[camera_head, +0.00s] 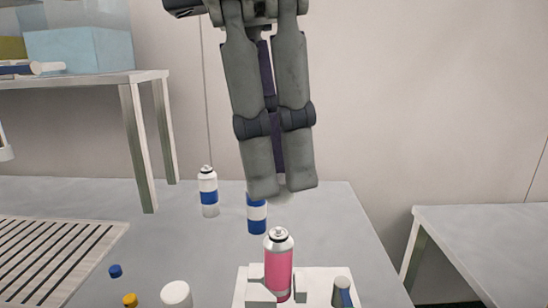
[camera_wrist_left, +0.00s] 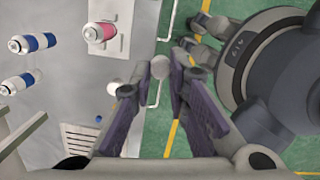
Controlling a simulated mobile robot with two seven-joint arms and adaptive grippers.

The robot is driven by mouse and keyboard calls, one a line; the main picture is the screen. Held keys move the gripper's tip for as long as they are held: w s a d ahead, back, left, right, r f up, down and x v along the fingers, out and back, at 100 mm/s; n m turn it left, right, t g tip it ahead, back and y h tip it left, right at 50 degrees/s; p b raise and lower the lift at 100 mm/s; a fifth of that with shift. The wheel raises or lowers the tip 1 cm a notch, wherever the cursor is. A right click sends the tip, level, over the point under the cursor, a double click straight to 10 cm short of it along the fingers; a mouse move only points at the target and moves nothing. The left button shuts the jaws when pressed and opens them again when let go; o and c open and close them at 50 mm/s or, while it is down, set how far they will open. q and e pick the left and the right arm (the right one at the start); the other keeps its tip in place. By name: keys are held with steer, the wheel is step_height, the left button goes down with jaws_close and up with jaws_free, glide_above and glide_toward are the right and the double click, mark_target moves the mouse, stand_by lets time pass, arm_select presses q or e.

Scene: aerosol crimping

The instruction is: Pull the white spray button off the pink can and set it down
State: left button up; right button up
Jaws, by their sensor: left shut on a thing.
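The pink can (camera_head: 278,268) stands upright in a white fixture (camera_head: 318,275), its metal top bare with a small valve stem. It also shows in the left wrist view (camera_wrist_left: 101,33). My left gripper (camera_head: 283,191) is above the can, fingers pointing down, shut on the white spray button (camera_head: 281,197). The button is pale and partly hidden by the fingers; in the left wrist view the white button (camera_wrist_left: 160,68) sits between the fingertips. It is apart from the can.
Two white-and-blue cans (camera_head: 208,192) (camera_head: 257,215) stand behind the pink can. A slatted rack (camera_head: 55,260) lies at left, with a blue cap (camera_head: 115,271), an orange cap (camera_head: 130,299) and a white round piece (camera_head: 176,293) near it. A blue-grey piece (camera_head: 343,290) stands on the fixture.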

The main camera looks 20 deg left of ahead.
arm_select(q)
steer(key=shift+r, duration=1.45)
